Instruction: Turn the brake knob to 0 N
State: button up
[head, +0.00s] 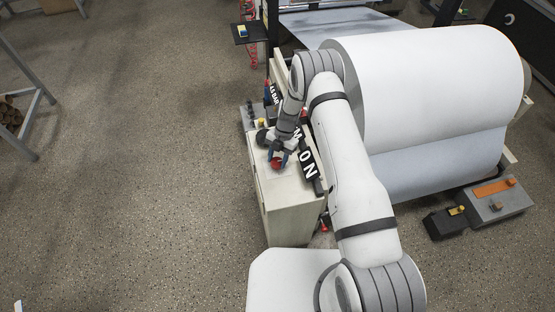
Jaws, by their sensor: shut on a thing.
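The brake knob (276,163) is a small red knob on top of a beige cabinet (292,212). My gripper (277,159) reaches down over it from above, and its fingers are shut on the knob, partly hiding it. A dark display (308,170) with white characters stands beside the knob and faces up toward me. Its lower end reads "0 N". My arm and gripper cover part of its upper end.
A large white paper roll (430,90) fills the right side, close to my arm. A second dark display (271,95) stands farther back. A grey box with an orange top (497,203) lies on the floor at right.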

jog(key=shift+w, duration=0.15)
jog(key=o, duration=1)
jog(key=v, duration=0.8)
jog(key=shift+b, duration=0.45)
